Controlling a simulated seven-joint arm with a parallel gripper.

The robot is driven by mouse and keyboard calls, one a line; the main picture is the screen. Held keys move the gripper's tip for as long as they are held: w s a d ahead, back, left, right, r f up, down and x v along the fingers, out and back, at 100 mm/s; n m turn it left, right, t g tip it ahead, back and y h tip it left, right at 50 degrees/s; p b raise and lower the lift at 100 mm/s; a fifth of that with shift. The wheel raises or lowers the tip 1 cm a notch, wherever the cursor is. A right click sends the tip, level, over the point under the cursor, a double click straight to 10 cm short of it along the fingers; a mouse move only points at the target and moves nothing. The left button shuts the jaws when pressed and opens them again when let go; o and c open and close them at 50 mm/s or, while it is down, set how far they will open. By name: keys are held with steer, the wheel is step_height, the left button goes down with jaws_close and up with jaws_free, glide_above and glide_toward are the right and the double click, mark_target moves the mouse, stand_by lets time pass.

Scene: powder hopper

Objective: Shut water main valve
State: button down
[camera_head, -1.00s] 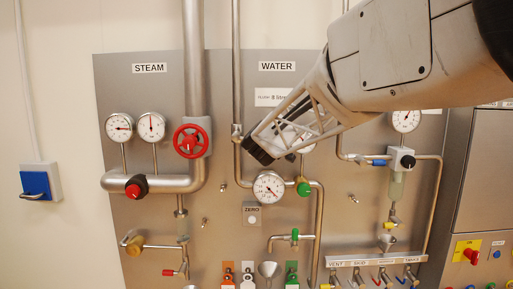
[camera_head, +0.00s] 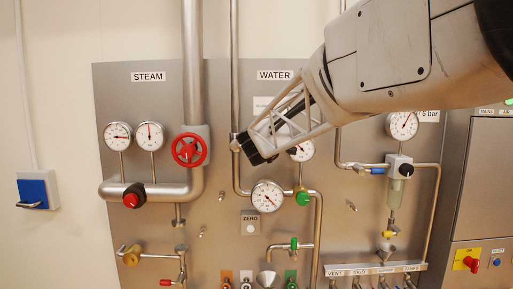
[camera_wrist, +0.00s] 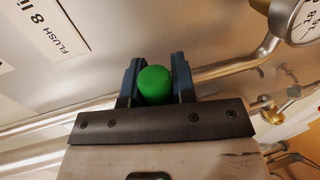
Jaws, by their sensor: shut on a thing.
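The water section (camera_head: 275,75) of the panel has a vertical steel pipe (camera_head: 235,90) running down on its left. My gripper (camera_head: 243,148) is at this pipe, below the WATER label, and hides the fitting there in the head view. In the wrist view a rounded green knob (camera_wrist: 155,84) sits between the two dark fingers of my gripper (camera_wrist: 156,80), which are shut on it. The knob's stem and its turn position are hidden.
A gauge (camera_head: 267,196) and a green knob (camera_head: 302,199) sit below my gripper. Another gauge (camera_head: 301,150) is partly hidden behind it. The red steam handwheel (camera_head: 189,149) is to the left. A FLUSH label (camera_wrist: 60,30) shows in the wrist view.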

steer(key=c, duration=0.9)
jaws_free()
steer(key=shift+c, duration=0.2)
steer(key=shift+s, duration=0.1)
steer(key=v, duration=0.7)
steer(key=shift+s, duration=0.35)
steer(key=shift+r, duration=0.1)
